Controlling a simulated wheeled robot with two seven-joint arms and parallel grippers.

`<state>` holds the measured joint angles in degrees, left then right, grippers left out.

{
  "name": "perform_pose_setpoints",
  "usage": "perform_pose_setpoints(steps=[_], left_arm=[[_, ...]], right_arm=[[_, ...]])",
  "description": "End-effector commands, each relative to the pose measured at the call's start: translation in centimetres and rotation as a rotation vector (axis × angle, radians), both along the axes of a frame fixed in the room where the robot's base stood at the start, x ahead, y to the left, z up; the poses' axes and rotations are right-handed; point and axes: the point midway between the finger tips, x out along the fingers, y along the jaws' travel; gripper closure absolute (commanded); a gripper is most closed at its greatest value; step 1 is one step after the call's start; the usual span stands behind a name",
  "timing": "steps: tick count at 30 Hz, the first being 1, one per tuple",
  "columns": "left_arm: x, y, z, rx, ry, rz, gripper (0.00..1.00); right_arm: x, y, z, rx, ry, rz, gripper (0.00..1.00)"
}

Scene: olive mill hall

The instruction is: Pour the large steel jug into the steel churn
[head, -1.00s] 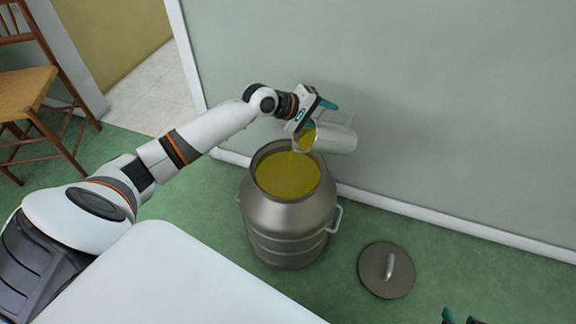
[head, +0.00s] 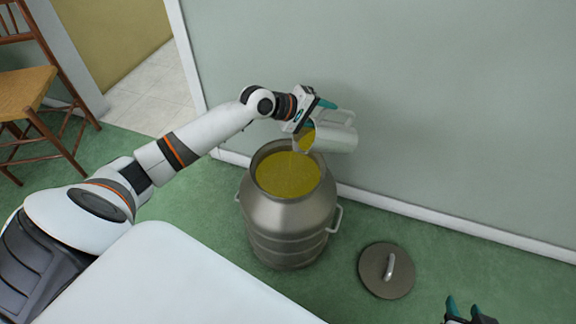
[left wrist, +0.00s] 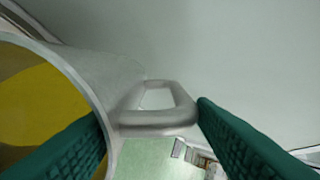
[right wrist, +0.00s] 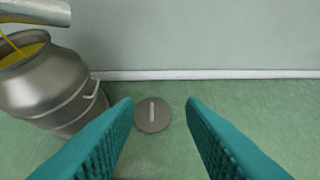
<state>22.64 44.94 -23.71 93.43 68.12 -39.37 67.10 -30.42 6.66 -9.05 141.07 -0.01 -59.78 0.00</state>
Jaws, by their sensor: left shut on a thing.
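The large steel jug (head: 338,139) is tilted on its side above the steel churn (head: 291,225), its mouth over the churn's right rim. Yellow-green oil shows inside the jug's mouth, and a thin stream falls into the churn. The churn stands upright and open, with the same oil high inside. My left gripper (head: 314,110) is shut on the jug; in the left wrist view the jug's handle (left wrist: 160,118) lies between the fingers. My right gripper (head: 469,310) is open and empty at the lower right; its fingers stand apart in the right wrist view (right wrist: 160,115).
The churn's round lid (head: 373,270) with a bar handle lies on the green floor right of the churn. The wall (head: 430,100) runs close behind the churn and jug. A wooden chair (head: 30,95) stands at the left. Floor around the lid is clear.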

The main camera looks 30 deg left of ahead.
Motion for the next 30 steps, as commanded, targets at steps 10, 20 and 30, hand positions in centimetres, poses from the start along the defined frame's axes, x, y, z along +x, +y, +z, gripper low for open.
perform_pose_setpoints(steps=[10,20,30], left_arm=[[0.0,0.1,0.3,-0.008,-0.017,0.0,1.0],[0.0,0.1,0.2,-0.013,-0.024,0.001,1.0],[-0.1,0.1,0.2,-0.018,-0.031,0.001,1.0]], right_arm=[[0.4,0.2,0.3,0.008,-0.034,0.004,0.64],[0.9,0.4,0.8,0.016,-0.069,0.006,0.64],[1.3,0.6,1.2,0.025,-0.101,0.008,0.64]])
